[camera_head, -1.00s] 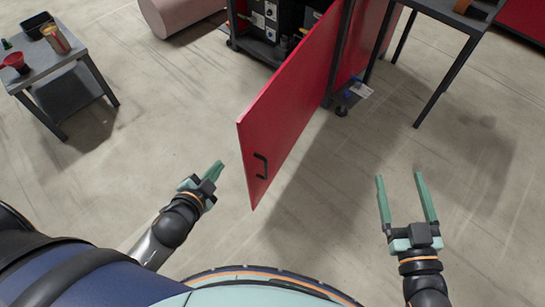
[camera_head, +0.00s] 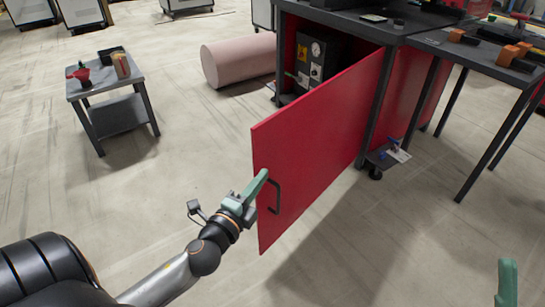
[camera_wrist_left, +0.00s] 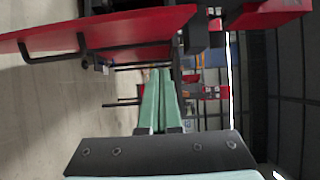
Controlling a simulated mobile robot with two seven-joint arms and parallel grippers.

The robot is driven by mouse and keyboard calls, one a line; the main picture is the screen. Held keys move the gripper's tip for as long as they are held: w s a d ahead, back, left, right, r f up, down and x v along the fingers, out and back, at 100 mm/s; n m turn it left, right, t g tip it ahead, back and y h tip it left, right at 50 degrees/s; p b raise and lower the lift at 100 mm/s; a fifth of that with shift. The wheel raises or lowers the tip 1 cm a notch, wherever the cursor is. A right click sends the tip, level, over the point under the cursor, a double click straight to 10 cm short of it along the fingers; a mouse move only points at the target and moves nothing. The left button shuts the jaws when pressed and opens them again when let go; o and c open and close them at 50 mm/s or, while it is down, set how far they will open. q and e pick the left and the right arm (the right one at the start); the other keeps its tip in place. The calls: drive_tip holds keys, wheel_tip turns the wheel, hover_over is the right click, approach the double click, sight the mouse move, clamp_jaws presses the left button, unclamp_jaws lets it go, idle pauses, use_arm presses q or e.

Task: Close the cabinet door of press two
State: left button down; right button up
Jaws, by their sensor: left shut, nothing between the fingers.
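The red cabinet door (camera_head: 320,135) stands partly open, hinged at its right on the dark-framed cabinet (camera_head: 330,22). Its face with the dark handle (camera_head: 276,198) is toward me. My left gripper (camera_head: 263,178) is shut and empty; its tips overlap the door near its free edge, just left of the handle. I cannot tell whether they touch it. In the left wrist view, the closed fingers (camera_wrist_left: 158,100) show below the door (camera_wrist_left: 120,28), with the handle (camera_wrist_left: 50,44) to the left. Only one fingertip of my right gripper (camera_head: 507,283) shows at the lower right.
A small grey side table (camera_head: 105,86) stands at the left. A pink cylinder (camera_head: 238,58) lies behind the door's free edge. A dark table (camera_head: 470,50) with orange items stands at the right. The floor around the door is clear.

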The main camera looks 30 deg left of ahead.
sight(265, 148)
use_arm(q)
drive_tip(key=w+a, duration=0.1)
drive_tip(key=w, duration=0.2)
drive_tip(key=w+a+b, duration=0.1)
drive_tip(key=w+a, duration=0.1)
drive_tip(key=w, duration=0.1)
drive_tip(key=w+a, duration=0.2)
drive_tip(key=w, duration=0.2)
drive_tip(key=shift+a+b, duration=0.1)
drive_tip(key=shift+b, duration=0.25)
drive_tip(key=shift+a, duration=0.15)
